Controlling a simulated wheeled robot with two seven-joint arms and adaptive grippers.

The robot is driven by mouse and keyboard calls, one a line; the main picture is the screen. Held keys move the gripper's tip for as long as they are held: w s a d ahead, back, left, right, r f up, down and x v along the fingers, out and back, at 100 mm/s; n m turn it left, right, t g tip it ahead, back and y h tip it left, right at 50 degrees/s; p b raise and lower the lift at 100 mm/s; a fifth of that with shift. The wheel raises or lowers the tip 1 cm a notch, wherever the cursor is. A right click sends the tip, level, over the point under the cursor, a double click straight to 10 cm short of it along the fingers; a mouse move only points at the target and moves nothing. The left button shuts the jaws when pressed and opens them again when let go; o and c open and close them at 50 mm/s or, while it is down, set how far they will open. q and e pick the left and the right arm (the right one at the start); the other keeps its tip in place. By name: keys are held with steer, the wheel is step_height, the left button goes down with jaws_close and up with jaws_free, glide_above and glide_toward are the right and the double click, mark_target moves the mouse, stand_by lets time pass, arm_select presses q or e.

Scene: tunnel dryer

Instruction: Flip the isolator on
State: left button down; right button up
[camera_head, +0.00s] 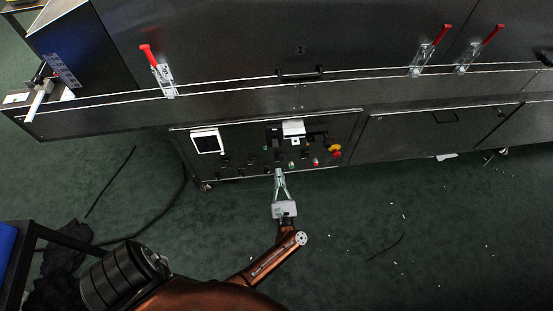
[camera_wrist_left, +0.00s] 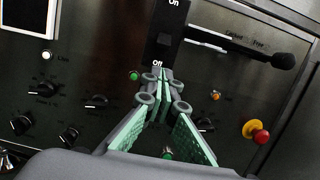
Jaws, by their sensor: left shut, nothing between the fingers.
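The isolator (camera_wrist_left: 168,38) is a dark upright switch plate on the control panel, marked On at the top and Off at the bottom in the left wrist view. A small grey block sits between the two words; I cannot tell its position for sure. My left gripper (camera_wrist_left: 163,76) is shut and empty, its fingertips just below the Off mark and partly covering the panel there. I cannot tell whether they touch it. In the head view the left gripper (camera_head: 279,172) reaches up to the panel's lower part. My right gripper is not in view.
A red button on a yellow base (camera_wrist_left: 256,132), several knobs and a green button (camera_wrist_left: 133,75) surround the fingers. Red-handled clamps (camera_head: 152,58) line the dryer above.

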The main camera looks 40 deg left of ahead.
mark_target(275, 143)
arm_select(q)
steer(key=b+x, duration=0.1)
steer(key=x, duration=0.8)
steer(key=shift+w+a+b, duration=0.2)
steer(key=shift+w+b, duration=0.05)
steer(key=shift+b, duration=0.05)
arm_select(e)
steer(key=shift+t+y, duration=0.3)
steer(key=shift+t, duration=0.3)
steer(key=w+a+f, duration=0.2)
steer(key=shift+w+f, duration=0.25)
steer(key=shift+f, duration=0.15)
arm_select(q)
steer(key=shift+r, duration=0.15)
